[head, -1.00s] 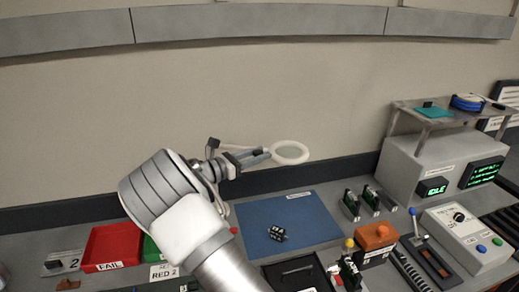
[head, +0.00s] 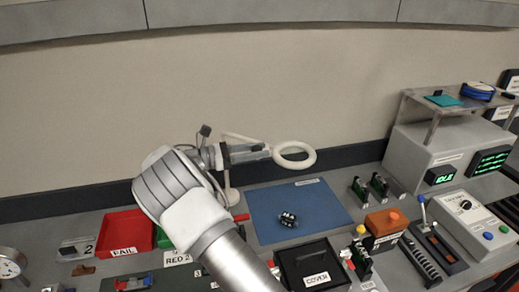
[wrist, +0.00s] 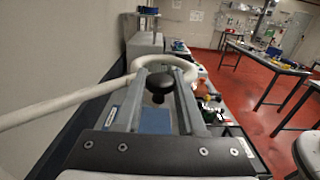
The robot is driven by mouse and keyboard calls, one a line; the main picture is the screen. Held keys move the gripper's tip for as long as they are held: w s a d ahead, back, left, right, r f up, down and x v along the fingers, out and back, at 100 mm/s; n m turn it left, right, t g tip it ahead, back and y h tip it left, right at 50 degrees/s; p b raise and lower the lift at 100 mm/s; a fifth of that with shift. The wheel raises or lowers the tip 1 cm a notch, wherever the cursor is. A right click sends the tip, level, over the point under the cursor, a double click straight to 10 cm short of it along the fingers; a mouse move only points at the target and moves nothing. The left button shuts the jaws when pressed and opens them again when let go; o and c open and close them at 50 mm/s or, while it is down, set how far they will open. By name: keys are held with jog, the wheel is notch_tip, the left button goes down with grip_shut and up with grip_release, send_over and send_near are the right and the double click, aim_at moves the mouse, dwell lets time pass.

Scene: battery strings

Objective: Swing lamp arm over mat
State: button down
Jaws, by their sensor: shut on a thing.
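The lamp has a white ring head (head: 293,155) on a thin white arm (head: 240,137), with a pale post (head: 230,197) behind my arm. The ring shows against the wall above the back edge of the blue mat (head: 320,198); how far over the mat it is, I cannot tell. My gripper (head: 260,152) is at the ring's left side. In the wrist view my gripper (wrist: 160,82) is shut on a black knob (wrist: 159,84) at the lamp head, with the white ring (wrist: 178,61) just beyond the fingertips. The mat (wrist: 155,122) shows between the fingers.
A small dark part (head: 288,219) lies on the mat. A red FAIL bin (head: 125,230) stands left, and a black tray (head: 305,262) in front. An orange box (head: 385,222), green-and-black holders (head: 360,189) and a grey IDLE unit (head: 420,150) stand right.

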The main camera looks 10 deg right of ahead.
dwell(0.3)
jog(key=c, duration=0.5)
grip_release()
jog(key=shift+a, duration=0.1)
jog(key=s+a+b, duration=0.2)
jog(key=a+b, duration=0.1)
jog(key=a, duration=1.4)
jog(key=shift+s, duration=0.15)
